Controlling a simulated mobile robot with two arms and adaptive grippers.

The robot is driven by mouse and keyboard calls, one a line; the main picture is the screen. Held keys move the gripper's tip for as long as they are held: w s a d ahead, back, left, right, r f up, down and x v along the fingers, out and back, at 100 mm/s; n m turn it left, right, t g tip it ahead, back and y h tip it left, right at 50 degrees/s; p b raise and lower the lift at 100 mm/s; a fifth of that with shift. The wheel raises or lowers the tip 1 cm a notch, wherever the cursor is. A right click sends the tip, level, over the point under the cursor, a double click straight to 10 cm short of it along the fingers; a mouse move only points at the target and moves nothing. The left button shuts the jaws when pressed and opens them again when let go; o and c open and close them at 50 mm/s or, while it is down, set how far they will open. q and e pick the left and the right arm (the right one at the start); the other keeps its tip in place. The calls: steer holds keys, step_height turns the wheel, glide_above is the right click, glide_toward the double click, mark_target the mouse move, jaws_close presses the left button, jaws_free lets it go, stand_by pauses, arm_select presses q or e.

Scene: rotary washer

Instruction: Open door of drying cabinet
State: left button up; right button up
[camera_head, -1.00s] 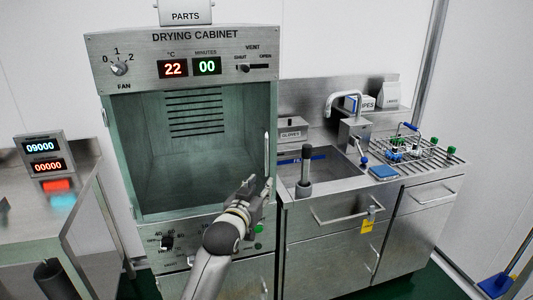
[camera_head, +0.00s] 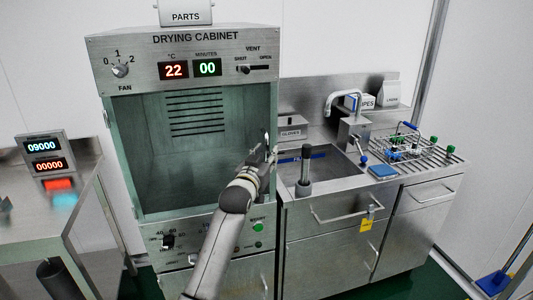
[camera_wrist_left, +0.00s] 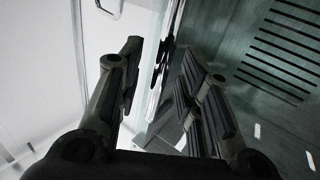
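The drying cabinet (camera_head: 185,40) stands in the middle of the head view. Its front seems covered by a clear glass door (camera_head: 165,160) that looks closed, with a hinge-like part on its left edge. A slim upright metal handle (camera_head: 266,138) is at the door's right edge, its lower part hidden by my gripper. My left gripper (camera_head: 264,154) is at the handle. In the left wrist view the gripper (camera_wrist_left: 158,85) is open, with one finger on each side of the bright handle bar (camera_wrist_left: 173,45). I cannot tell whether either finger touches it. My right gripper is in neither view.
A sink counter (camera_head: 345,185) stands right of the cabinet, with a grey upright cylinder (camera_head: 304,172), a faucet (camera_head: 345,105) and a wire rack (camera_head: 412,148). A steel table (camera_head: 55,205) with a display box (camera_head: 45,152) is at left. A control panel (camera_head: 200,240) lies below the door.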

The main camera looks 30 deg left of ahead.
arm_select(q)
steer(key=shift+w+a, duration=0.15)
steer(key=shift+w, duration=0.35)
steer(key=shift+c, duration=0.3)
jaws_close()
